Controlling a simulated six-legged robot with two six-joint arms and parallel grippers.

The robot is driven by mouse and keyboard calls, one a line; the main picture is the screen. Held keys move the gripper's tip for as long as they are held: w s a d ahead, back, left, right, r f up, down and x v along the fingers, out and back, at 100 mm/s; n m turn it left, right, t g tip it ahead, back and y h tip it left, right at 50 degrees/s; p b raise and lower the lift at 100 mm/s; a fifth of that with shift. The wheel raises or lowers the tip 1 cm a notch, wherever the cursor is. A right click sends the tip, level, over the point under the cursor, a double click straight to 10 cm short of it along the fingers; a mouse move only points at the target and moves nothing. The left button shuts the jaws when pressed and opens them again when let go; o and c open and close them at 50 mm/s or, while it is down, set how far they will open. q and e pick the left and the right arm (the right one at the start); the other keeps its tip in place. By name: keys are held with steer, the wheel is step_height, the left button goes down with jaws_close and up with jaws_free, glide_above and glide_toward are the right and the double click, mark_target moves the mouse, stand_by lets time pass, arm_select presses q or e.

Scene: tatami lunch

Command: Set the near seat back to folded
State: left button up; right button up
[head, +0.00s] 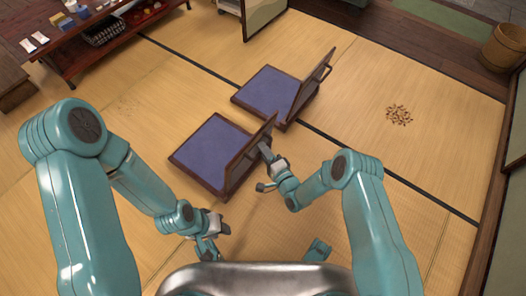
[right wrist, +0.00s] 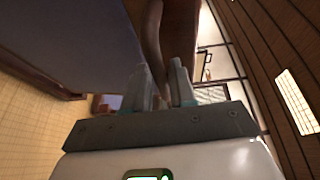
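The near seat (head: 212,152) is a low floor chair with a blue-purple cushion in a dark wooden frame. Its back (head: 257,146) stands up, tilted, along the right side. My right gripper (head: 264,149) is at the outer side of this back. In the right wrist view, its fingers (right wrist: 162,88) stand close on either side of a curved brown wooden bar (right wrist: 154,40) of the back and appear shut on it. My left gripper (head: 220,228) hangs low, in front of the near seat and apart from it; its finger gap is unclear.
A second seat (head: 268,92) with its back up stands just beyond. A dark low table (head: 75,47) with small items is at top left. Brown bits (head: 398,115) lie on the mat at right. A wooden tub (head: 503,48) stands top right. Open tatami surrounds the seats.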

steer(key=shift+w+a, duration=0.25)
steer(key=shift+w, duration=0.15)
jaws_close()
steer(key=shift+r, duration=0.1)
